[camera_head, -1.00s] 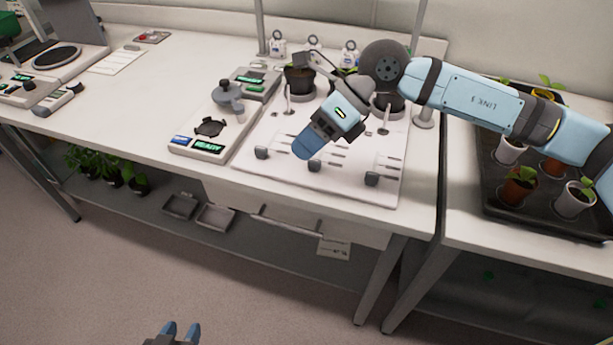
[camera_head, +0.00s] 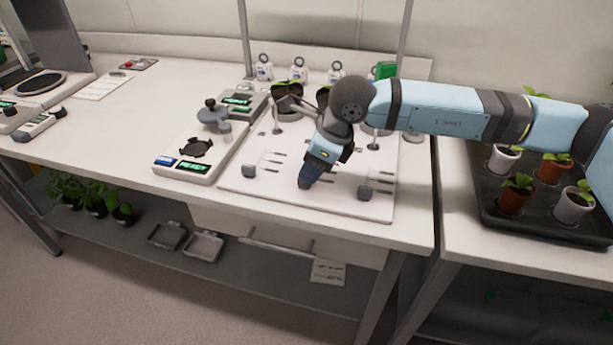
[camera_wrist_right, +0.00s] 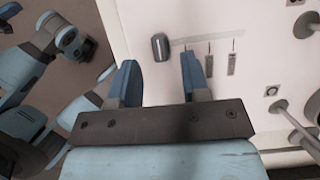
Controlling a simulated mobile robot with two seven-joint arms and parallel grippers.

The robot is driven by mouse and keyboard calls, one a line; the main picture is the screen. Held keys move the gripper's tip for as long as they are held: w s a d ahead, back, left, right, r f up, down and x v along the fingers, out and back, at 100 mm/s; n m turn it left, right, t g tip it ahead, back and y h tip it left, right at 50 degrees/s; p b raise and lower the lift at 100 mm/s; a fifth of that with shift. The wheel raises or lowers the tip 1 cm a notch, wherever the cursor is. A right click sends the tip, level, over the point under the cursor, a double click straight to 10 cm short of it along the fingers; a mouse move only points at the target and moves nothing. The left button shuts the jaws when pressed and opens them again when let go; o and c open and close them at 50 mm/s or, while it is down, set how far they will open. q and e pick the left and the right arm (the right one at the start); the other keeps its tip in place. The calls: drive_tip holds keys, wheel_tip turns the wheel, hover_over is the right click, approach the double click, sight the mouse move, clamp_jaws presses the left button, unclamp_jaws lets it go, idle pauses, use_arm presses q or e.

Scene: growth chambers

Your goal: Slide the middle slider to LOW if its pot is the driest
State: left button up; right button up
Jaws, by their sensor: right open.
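The white slider board (camera_head: 285,199) lies on the bench. Its left slider knob (camera_head: 249,170) and right slider knob (camera_head: 364,192) sit near the board's front edge. The middle knob is hidden behind my right gripper (camera_head: 305,183) in the head view. My right gripper points down over the board's middle, open and empty. In the right wrist view, a dark slider knob (camera_wrist_right: 160,47) lies just beyond the gap between the open fingers (camera_wrist_right: 160,74), at one end of its slot. My left gripper is not recognisable.
Several white-tagged bottles (camera_head: 299,70) line the back. A black tray (camera_head: 490,212) of potted seedlings sits on the right bench. Thin posts rise behind the sliders.

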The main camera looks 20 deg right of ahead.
drive_tip(key=shift+x, duration=1.8)
use_arm(q)
drive_tip(key=shift+f, duration=0.1)
use_arm(e)
clamp_jaws()
drive_tip(key=shift+w+d+b, duration=0.35)
drive_tip(key=shift+w+d, duration=0.1)
drive_tip(key=shift+w, duration=0.2)
drive_tip(key=shift+w+d+b, duration=0.3)
drive_tip(key=shift+w+d, duration=0.15)
drive_tip(key=shift+w, duration=0.15)
unclamp_jaws()
use_arm(q)
drive_tip(key=shift+d, duration=0.1)
drive_tip(key=shift+f, duration=0.1)
use_arm(e)
drive_tip(key=shift+r, duration=0.15)
